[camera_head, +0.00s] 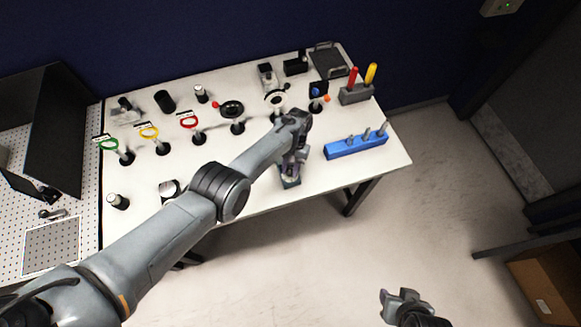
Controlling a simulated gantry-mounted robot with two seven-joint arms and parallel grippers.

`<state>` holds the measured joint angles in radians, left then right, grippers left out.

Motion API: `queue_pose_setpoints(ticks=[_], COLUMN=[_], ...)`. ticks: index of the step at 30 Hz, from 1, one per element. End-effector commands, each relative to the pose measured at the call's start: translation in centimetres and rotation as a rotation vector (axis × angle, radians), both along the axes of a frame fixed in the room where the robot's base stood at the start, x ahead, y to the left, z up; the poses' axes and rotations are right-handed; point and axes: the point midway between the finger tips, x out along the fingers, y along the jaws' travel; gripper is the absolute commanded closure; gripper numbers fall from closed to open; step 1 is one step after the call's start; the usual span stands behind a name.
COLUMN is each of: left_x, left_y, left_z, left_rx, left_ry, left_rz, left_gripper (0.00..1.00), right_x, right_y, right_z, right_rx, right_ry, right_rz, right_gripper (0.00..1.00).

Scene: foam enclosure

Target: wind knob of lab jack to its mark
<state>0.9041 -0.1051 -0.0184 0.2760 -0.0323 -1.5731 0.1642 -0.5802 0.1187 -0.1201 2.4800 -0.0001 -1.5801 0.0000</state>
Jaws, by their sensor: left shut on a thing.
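The lab jack (291,183) appears as a small dark green piece near the front edge of the white table, mostly covered by my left arm. My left gripper (290,172) points down at it and is shut on its knob. The knob and its mark are hidden by the gripper and wrist, so I cannot tell how it is turned. My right gripper (394,294) hangs empty over the floor, in front of the table, with its fingers apart.
The white table (240,183) carries several knobs and handwheels at the back. A blue block (356,146) with pegs stands right of the jack. A grey holder (355,95) has red and yellow handles. The floor in front is clear.

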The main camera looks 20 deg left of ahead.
Motion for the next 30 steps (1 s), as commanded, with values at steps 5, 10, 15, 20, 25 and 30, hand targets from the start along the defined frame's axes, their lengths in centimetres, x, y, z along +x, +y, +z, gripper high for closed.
queue_pose_setpoints(ticks=[5,10,15,20,25,30], left_x=[0.1,0.0,0.0,0.4,1.3,2.4], left_y=[0.0,0.0,0.0,0.0,0.0,0.0], left_z=[0.1,0.0,0.1,0.9,3.1,5.8], left_rx=[0.0,0.0,0.0,0.0,-0.001,-0.001], left_ry=[-0.002,-0.001,0.0,-0.002,-0.004,-0.003], left_rz=[0.0,0.0,0.0,0.0,0.0,0.0], left_gripper=[0.57,0.46,0.46,0.46,0.46,0.46], right_x=[0.0,0.0,0.0,0.0,0.0,0.0], right_y=[0.1,0.1,0.1,0.0,-0.1,-0.2], right_z=[0.0,0.0,0.0,0.3,0.8,1.0], right_rx=[0.003,0.004,0.003,0.001,-0.004,-0.007], right_ry=[0.0,0.0,-0.001,0.0,0.0,0.0], right_rz=[-0.002,-0.002,-0.002,-0.001,0.003,0.004], right_gripper=[0.57,0.57,0.57,0.57,0.57,0.57])
